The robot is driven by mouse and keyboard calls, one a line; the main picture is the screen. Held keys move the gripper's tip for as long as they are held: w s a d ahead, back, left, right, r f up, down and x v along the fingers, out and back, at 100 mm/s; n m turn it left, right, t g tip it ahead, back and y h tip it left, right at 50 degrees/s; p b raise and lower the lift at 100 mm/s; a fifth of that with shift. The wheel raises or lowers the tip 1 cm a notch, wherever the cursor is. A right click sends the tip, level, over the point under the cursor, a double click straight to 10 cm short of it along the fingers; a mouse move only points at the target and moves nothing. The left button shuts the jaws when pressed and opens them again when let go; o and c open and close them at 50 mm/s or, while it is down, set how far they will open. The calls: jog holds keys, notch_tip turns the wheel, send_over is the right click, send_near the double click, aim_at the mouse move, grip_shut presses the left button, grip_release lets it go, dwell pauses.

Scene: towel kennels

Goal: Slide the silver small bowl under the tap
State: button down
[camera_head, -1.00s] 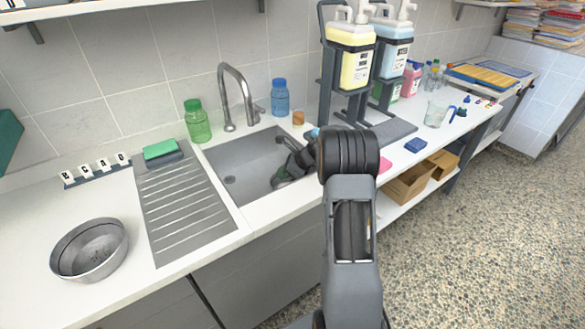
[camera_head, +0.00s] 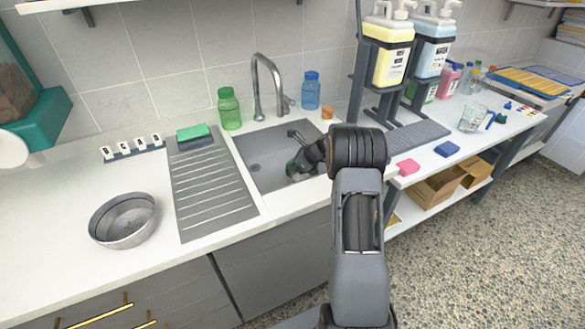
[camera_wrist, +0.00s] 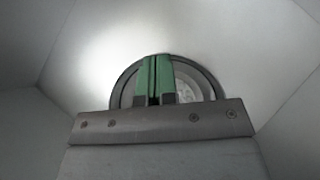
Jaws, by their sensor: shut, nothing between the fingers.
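A silver bowl (camera_head: 101,224) stands upright on the white counter, left of the ribbed draining board. The tap (camera_head: 279,90) is a tall curved metal spout behind the sink (camera_head: 247,142). My gripper (camera_head: 292,168) is low inside the sink, at its right side, well apart from the counter bowl. In the wrist view its green fingers (camera_wrist: 154,80) are together and empty. A round grey rimmed thing (camera_wrist: 205,84) shows behind the fingers; I cannot tell whether it is a small bowl or the drain. My arm and wrist hide the right part of the sink in the head view.
A green bottle (camera_head: 229,110), a blue bottle (camera_head: 311,92) and an orange-brown cup (camera_head: 327,112) stand behind the sink. A dispenser rack (camera_head: 355,80) stands right of the sink. The left counter is mostly clear.

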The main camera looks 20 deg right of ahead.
jog(key=w+a+p, duration=0.1)
jog(key=w+a, duration=0.4)
jog(key=shift+w+a, duration=0.1)
jog(key=shift+a, duration=0.05)
